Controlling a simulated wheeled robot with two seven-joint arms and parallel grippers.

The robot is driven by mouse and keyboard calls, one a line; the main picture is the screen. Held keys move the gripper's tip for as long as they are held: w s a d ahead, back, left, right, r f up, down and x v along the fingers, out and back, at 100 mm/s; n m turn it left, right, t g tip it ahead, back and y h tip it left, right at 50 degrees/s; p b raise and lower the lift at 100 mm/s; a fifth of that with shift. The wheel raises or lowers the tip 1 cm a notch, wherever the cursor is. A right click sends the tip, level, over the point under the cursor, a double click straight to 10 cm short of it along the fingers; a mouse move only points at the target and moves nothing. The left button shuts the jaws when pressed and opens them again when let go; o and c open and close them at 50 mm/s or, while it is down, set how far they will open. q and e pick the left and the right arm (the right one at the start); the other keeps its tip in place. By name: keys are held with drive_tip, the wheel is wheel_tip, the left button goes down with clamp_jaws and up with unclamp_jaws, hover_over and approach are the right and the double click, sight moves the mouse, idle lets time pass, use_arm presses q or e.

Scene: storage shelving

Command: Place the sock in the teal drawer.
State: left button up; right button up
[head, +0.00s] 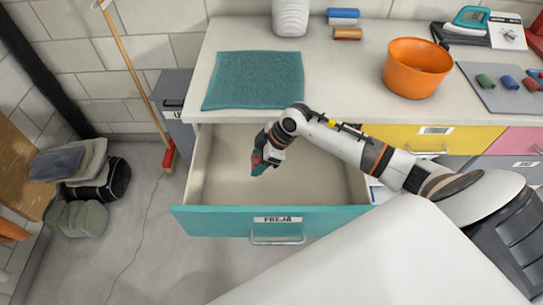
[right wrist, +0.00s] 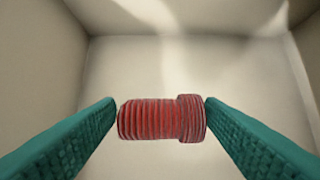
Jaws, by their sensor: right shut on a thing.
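The teal drawer (head: 215,221) is pulled open below the counter, with a label and a metal handle on its front. Its beige inside looks empty. My right gripper (head: 263,163) is over the open drawer, inside its outline in the head view. In the right wrist view the right gripper (right wrist: 160,119) is shut on the sock (right wrist: 160,119), a red ribbed roll, held between two teal fingers. The drawer's pale floor and walls (right wrist: 190,70) show behind it. I cannot tell how far the sock is above the floor. My left gripper is not in view.
On the counter (head: 340,80) are a teal towel (head: 254,80), an orange bowl (head: 416,66), a grey tray (head: 497,92) with small rolls, and an iron (head: 469,20). A yellow drawer (head: 400,137) is shut at the right. A broom (head: 135,75) leans left.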

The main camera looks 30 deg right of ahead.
wheel_tip(320, 180, down, 9)
drive_tip(key=shift+f, duration=0.1)
drive_tip(key=o, duration=0.9)
drive_tip(key=shift+o, duration=0.2)
drive_tip(key=v, duration=1.2)
drive_tip(key=shift+d, duration=0.1)
